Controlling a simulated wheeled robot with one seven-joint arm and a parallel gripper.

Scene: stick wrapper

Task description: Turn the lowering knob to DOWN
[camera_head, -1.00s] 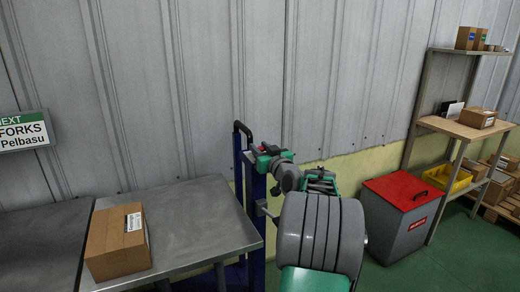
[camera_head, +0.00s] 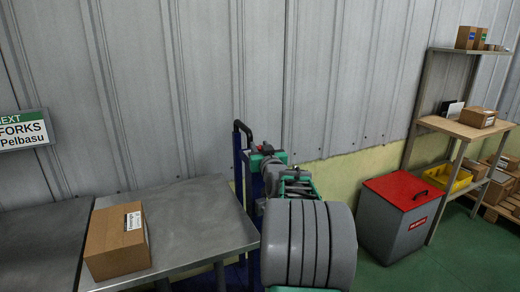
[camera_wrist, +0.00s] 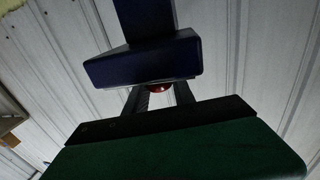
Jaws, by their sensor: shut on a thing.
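The lowering knob (camera_wrist: 158,87) is a small red piece on the blue post (camera_wrist: 145,66), seen in the wrist view just under the post's wide blue block. My gripper (camera_wrist: 161,94) has its two dark fingers on either side of the knob, shut on it. The fingers and the block hide most of the knob, and no DOWN mark can be read. In the head view, the blue stacker frame (camera_head: 238,165) with its black handle stands at the table's right end. My arm hides much of it.
A steel table (camera_head: 195,215) with a cardboard box (camera_head: 115,250) is on the left. A grey bin with a red lid (camera_head: 400,190) stands on the right, before a wooden shelf (camera_head: 460,127) with boxes. A corrugated wall is close behind.

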